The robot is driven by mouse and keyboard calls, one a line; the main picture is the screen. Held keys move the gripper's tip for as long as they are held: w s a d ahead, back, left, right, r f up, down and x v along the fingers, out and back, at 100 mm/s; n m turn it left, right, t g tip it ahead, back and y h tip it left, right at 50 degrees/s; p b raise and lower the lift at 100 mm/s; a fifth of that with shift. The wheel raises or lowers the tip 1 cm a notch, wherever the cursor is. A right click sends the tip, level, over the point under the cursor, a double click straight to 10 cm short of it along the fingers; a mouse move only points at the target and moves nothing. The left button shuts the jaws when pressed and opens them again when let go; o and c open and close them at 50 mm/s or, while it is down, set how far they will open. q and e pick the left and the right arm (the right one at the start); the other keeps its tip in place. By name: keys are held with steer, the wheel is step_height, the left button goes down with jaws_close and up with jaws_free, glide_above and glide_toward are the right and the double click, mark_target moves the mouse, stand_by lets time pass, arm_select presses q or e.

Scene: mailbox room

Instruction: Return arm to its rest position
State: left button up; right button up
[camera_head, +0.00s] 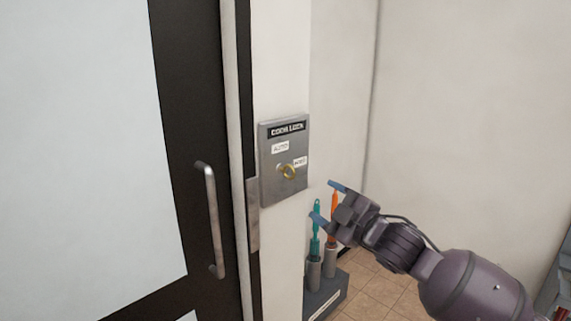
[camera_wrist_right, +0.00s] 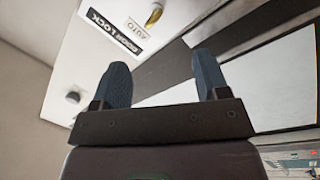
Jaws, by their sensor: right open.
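My right gripper (camera_head: 325,202) is open and empty in the head view, to the right of and a little below the door lock panel, apart from it. Its two blue fingertips (camera_wrist_right: 162,85) stand wide apart in the right wrist view with nothing between them. The grey lock panel (camera_head: 269,177) is on the white post and carries a brass key or knob (camera_head: 287,171) between two small labels. The panel also shows tilted in the right wrist view (camera_wrist_right: 98,50), with an "AUTO" label and part of the brass piece. My left gripper is not in view.
A dark-framed glass door (camera_head: 185,120) with a metal handle (camera_head: 212,220) stands at the left. Behind and below my gripper, a stand (camera_head: 326,294) holds a teal-handled tool (camera_head: 316,225) and an orange-handled tool (camera_head: 333,215). Tiled floor (camera_head: 375,290) and bare wall lie to the right.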

steer(key=s+d+f+m+h, duration=0.3)
steer(key=s+d+f+m, duration=0.1)
steer(key=f, duration=0.4)
steer(key=s+d+f+m+h, duration=0.2)
steer(key=s+d+f+m, duration=0.25)
steer(key=f, duration=0.45)
steer(key=s+d+f+m+h, duration=0.3)
steer(key=s+d+f+m, duration=0.15)
steer(key=f, duration=0.35)
steer(key=s+d+f+m+g+h, duration=0.2)
steer(key=s+f, duration=0.6)
steer(key=s, duration=0.2)
steer(key=s+d+f+m+g+h, duration=0.1)
steer(key=s+d+f+m+h, duration=0.1)
steer(key=s+f, duration=0.5)
steer(key=s+d, duration=0.1)
steer(key=s, duration=0.2)
steer(key=shift+s+d+f+m+g, duration=0.25)
steer(key=shift+d+f+m+g, duration=0.1)
steer(key=shift+m+g, duration=0.05)
